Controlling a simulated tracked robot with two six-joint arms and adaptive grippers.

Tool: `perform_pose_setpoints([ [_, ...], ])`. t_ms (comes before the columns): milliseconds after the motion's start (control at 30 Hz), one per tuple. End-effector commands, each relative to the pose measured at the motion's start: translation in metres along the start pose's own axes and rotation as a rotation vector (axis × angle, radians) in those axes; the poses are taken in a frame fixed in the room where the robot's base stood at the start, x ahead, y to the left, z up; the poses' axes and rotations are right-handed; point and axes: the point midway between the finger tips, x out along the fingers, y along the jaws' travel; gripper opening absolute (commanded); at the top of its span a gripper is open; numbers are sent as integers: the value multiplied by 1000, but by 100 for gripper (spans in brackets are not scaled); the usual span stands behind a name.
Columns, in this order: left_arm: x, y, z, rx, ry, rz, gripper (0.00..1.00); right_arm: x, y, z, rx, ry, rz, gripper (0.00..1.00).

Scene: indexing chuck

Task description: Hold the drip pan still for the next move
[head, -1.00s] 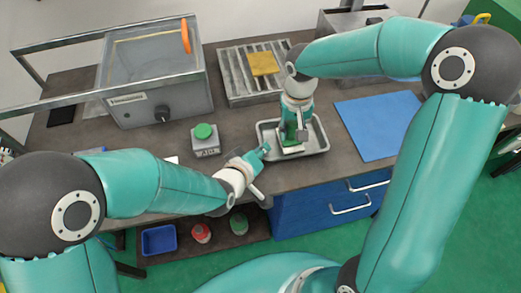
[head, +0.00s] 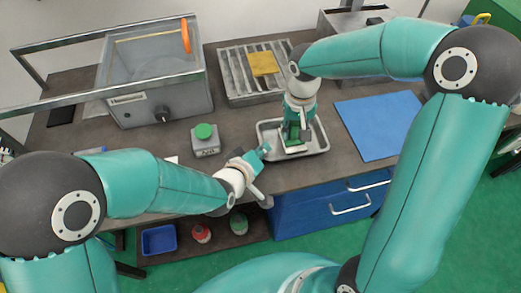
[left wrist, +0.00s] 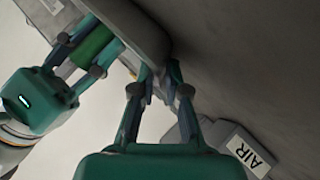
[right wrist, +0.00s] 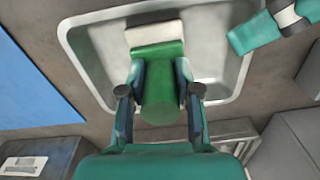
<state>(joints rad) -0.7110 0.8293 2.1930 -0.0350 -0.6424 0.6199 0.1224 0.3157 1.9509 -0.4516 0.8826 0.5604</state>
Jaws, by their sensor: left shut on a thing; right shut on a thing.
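The drip pan (head: 322,146) is a shallow grey metal tray with rounded corners, on the bench near its front edge. My left gripper (head: 263,151) is shut on the pan's left rim; the left wrist view shows its fingers (left wrist: 158,75) at the rim of the pan (left wrist: 142,22). My right gripper (head: 297,136) points down over the pan, shut on the green handle of a brush (right wrist: 162,95). The brush has a green block and a pale, bristle-like end (right wrist: 153,33), over the pan's floor. Whether it touches the floor is unclear.
A grey box with a green button (head: 204,137), labelled AIR (left wrist: 250,155), stands left of the pan. A blue mat (head: 378,125) lies to the right. A slatted metal rack (head: 238,82) with a yellow cloth (head: 262,64) and a clear-topped cabinet (head: 158,85) stand behind.

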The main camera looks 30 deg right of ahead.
Motion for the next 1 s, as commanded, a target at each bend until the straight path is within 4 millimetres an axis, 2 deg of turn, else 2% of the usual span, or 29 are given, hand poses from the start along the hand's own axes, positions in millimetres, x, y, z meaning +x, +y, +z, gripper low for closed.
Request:
perform_pose_setpoints([
  [33,0,-5,6,-1,-14,-11,0,3,5,1,2,-8,4,5],
  [500,0,-5,6,-1,-14,-12,0,1,29,-3,2,-5,3,4],
  [1000,0,-5,6,-1,-14,-11,0,0,24,-4,-2,0,1,4],
])
